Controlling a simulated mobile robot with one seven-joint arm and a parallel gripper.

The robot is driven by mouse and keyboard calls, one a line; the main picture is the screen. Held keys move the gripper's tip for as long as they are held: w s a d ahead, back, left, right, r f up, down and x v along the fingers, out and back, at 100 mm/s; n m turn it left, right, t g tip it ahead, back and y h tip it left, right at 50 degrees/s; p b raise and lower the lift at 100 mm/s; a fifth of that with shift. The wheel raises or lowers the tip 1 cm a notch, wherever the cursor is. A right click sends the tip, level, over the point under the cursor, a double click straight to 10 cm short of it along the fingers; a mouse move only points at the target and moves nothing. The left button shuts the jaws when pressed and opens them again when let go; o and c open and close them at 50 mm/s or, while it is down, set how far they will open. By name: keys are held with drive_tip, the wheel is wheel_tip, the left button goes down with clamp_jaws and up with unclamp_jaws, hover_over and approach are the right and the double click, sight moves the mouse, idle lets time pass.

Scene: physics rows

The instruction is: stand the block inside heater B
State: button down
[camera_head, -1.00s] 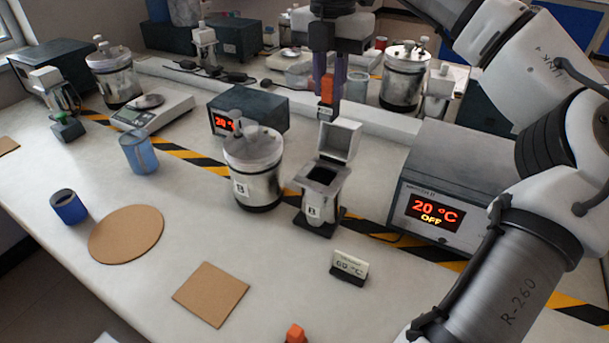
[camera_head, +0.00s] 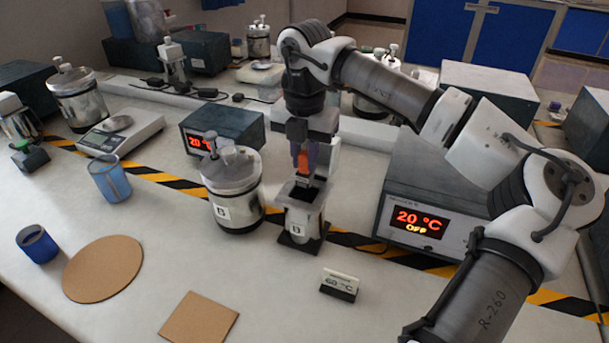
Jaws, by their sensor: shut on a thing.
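The block (camera_head: 304,164) has an orange upper part and a greyish lower part. My gripper (camera_head: 304,156) points straight down and is shut on the orange part. A small square heater (camera_head: 304,223) on a dark foot, with a label that looks like B, stands below it with its dark top opening showing. The block is upright over this opening. I cannot tell whether its lower end is above the rim or just within it. The heater's raised lid is mostly hidden behind my gripper.
A round metal pot (camera_head: 234,190) with a similar label stands close on the left. A control box (camera_head: 420,215) reading 20 °C OFF is on the right. A 60 °C sign (camera_head: 340,285) stands in front. The front bench around the cork mats (camera_head: 103,268) is mostly clear.

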sight(304, 171)
drive_tip(key=shift+f+p, duration=0.4)
drive_tip(key=shift+f, duration=2.4)
drive_tip(key=shift+f, duration=0.15)
drive_tip(key=c, duration=1.3)
unclamp_jaws()
wheel_tip(304, 171, up, 12)
drive_tip(key=shift+r+b, duration=0.15)
drive_tip(key=shift+b, duration=0.7)
